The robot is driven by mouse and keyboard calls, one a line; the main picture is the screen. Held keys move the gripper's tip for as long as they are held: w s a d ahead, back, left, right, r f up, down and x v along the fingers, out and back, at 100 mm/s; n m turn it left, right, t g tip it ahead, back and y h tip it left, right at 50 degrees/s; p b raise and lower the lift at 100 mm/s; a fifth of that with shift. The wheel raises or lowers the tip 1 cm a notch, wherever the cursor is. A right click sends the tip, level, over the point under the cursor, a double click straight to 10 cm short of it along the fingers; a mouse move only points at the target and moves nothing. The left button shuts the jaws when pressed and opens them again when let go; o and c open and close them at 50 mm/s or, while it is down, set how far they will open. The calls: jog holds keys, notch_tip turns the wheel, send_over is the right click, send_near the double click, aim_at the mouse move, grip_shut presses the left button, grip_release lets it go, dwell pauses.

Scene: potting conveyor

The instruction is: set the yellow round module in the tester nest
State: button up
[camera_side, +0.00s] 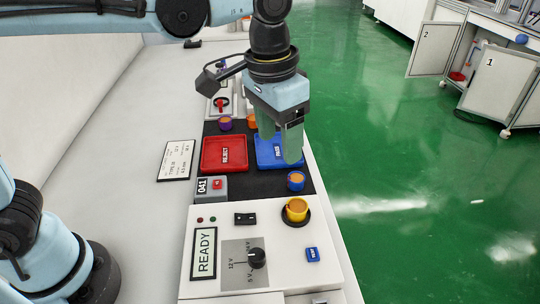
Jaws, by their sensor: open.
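The yellow round module (297,208) has an orange top and stands upright in the tester nest (308,218), a black ring on the right of the white tester panel. How deep it sits is too small to tell. My gripper (279,149) is open, fingers down, over the blue tray (266,158), behind the module and apart from it. Nothing shows between the fingers. They hide part of the blue tray.
The tester (230,218) has a READY display (204,253), a knob (257,258) and a blue button (312,254). A red reject tray (211,167), purple module (225,124) and orange module (252,118) lie farther back.

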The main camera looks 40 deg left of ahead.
jog(key=s+a+f+n+t, duration=0.2)
jog(key=s+a+t, duration=0.1)
jog(key=a, duration=0.6)
jog(key=s+a+f+n+t, duration=0.1)
jog(key=s+a+f+t, duration=0.1)
jog(key=a, duration=0.7)
jog(key=shift+s+f+n+t+y, duration=0.35)
jog(key=shift+f+t, duration=0.25)
jog(key=shift+f, duration=0.2)
